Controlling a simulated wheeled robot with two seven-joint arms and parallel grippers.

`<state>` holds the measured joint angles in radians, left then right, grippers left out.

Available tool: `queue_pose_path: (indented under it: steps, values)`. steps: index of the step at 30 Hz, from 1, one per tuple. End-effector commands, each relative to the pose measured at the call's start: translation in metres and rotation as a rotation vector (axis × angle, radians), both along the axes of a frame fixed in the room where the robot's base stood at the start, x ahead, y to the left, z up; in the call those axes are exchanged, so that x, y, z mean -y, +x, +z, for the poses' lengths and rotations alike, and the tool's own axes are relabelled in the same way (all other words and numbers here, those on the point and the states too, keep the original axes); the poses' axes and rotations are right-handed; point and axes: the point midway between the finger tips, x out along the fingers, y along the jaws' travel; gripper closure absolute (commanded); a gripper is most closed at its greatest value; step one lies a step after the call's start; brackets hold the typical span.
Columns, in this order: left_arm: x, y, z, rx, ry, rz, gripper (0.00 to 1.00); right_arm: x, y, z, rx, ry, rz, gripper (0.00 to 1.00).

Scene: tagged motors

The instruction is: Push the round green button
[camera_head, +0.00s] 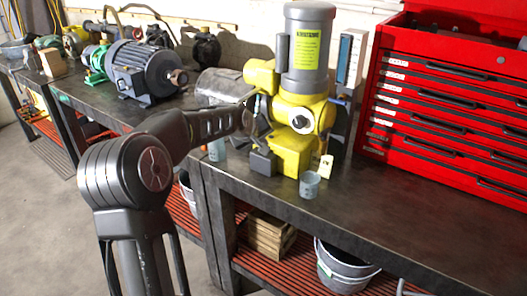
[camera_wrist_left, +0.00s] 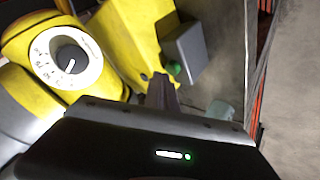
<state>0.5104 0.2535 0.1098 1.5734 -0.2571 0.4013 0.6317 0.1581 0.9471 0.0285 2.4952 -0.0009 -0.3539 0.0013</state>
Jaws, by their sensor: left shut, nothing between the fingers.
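The round green button (camera_wrist_left: 174,68) shows in the left wrist view, beside a grey box (camera_wrist_left: 185,54) on the yellow pump body (camera_wrist_left: 125,38). In the head view I cannot make out the button. The yellow pump (camera_head: 293,150) with its grey motor stands on the dark workbench (camera_head: 400,215). My left gripper (camera_head: 259,128) reaches in from the left, in front of the pump. In the left wrist view its fingers (camera_wrist_left: 162,92) are shut and empty, with the tips close to the button; I cannot tell if they touch it. My right gripper is not in view.
A white dial (camera_wrist_left: 68,62) is on the pump's side. A red tool chest (camera_head: 450,110) stands right; a dark motor (camera_head: 143,72) stands left. The bench front right is clear.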

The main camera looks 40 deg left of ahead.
Motion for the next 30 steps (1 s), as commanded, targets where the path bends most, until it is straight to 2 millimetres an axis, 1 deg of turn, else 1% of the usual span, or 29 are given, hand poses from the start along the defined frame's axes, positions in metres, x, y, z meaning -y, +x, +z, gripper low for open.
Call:
queue_pose_path:
  steps: [11, 30]
  values:
    - [0.000, 0.000, 0.000, 0.001, 0.000, -0.001, 1.00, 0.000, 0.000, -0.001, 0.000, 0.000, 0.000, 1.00]
    - [0.001, 0.000, -0.010, -0.003, -0.001, -0.002, 1.00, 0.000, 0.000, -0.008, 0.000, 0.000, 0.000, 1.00]
